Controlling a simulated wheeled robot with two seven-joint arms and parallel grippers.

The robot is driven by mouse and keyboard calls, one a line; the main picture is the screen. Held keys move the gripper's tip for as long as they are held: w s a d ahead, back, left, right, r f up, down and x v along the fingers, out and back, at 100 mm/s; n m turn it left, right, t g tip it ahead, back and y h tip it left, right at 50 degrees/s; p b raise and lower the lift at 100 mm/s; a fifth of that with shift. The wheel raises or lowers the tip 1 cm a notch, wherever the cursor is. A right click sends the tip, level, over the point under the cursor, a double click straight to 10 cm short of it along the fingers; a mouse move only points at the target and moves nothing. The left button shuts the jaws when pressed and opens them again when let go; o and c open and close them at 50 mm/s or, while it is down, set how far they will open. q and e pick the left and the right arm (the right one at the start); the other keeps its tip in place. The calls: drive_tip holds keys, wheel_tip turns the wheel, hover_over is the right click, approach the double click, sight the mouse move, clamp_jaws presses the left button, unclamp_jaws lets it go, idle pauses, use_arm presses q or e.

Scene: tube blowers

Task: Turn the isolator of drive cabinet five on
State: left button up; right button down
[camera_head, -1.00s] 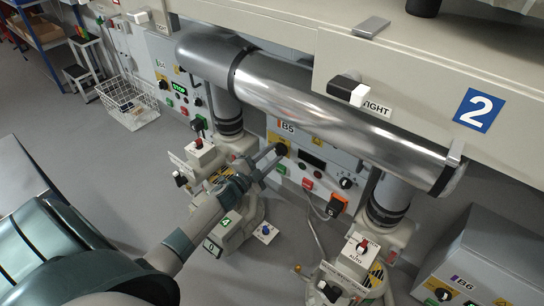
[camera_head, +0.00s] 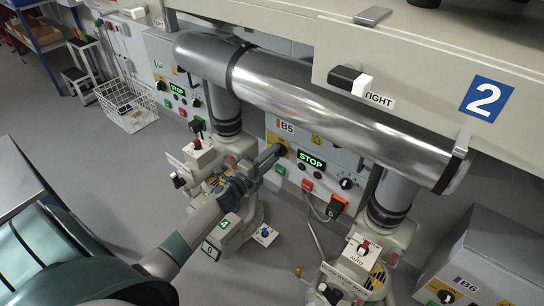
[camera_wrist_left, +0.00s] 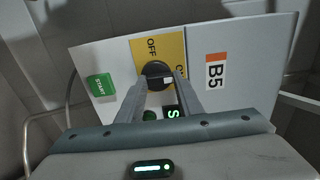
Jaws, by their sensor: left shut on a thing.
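Drive cabinet five (camera_head: 330,150), labelled B5, stands under the silver duct in the head view. Its isolator is a black knob (camera_wrist_left: 157,70) on a yellow plate (camera_wrist_left: 145,48) marked OFF; a second word on the plate is partly hidden by a finger. My left gripper (camera_head: 278,149) is shut on the knob, a finger on each side, as the left wrist view shows (camera_wrist_left: 160,82). A white mark on the knob points towards the partly hidden word. The cabinet's display (camera_head: 311,161) is lit green and reads STOP. My right gripper is not in view.
A green START button (camera_wrist_left: 100,87) sits beside the isolator. Valve stands (camera_head: 210,160) and (camera_head: 365,255) flank the cabinet. The duct (camera_head: 320,105) passes close above.

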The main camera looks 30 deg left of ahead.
use_arm(q)
drive_tip(key=o, duration=1)
drive_tip(key=shift+o, duration=0.2)
drive_tip(key=shift+s, duration=0.1)
drive_tip(key=s+a, duration=0.1)
drive_tip(key=s, duration=1.6)
drive_tip(key=shift+a, duration=0.15)
drive_tip(key=shift+s+f, duration=0.1)
